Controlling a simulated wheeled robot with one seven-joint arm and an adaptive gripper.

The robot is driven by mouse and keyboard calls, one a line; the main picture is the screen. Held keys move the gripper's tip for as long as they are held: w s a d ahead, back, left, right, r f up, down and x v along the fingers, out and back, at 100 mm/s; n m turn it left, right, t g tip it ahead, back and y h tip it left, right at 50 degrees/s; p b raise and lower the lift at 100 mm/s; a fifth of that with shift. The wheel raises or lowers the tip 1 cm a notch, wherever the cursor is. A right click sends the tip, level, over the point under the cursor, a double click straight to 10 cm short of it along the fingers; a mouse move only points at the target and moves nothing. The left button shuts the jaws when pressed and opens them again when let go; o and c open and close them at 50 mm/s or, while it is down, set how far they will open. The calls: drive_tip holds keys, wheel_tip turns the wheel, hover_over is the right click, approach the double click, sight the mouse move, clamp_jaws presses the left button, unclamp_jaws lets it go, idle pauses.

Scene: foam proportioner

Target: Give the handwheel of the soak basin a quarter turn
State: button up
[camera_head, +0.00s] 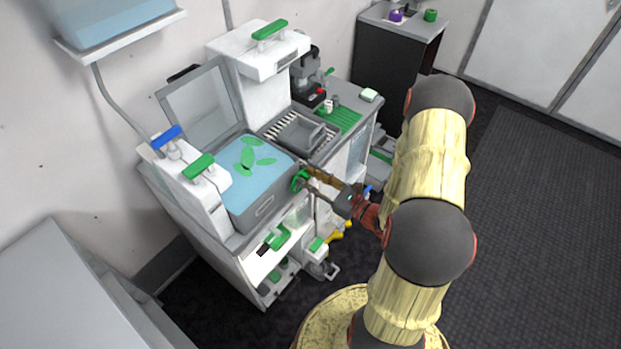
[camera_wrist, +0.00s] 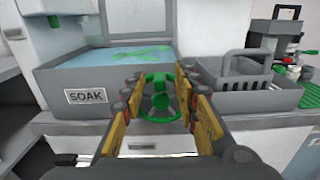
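The soak basin (camera_wrist: 90,90) is a grey box of blue liquid with a "SOAK" label on its front. It also shows in the head view (camera_head: 262,214), with green leaf shapes in the liquid. Its green handwheel (camera_wrist: 161,98) is at the basin's right front corner; in the head view the handwheel (camera_head: 299,181) is partly hidden by my gripper. My gripper (camera_wrist: 160,100) has its fingers apart, one on each side of the handwheel in the picture. I cannot tell whether the fingers touch the wheel. In the head view my gripper (camera_head: 307,178) reaches the wheel from the right.
A grey basket (camera_wrist: 252,92) stands right of the wheel, close to my right finger. A raised clear lid (camera_head: 203,105) is behind the basin. A white unit with a green lever (camera_head: 199,166) stands at its left. Open shelves lie below the counter.

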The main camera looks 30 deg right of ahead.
drive_tip(key=c, duration=0.3)
drive_tip(key=c, duration=0.4)
clamp_jaws()
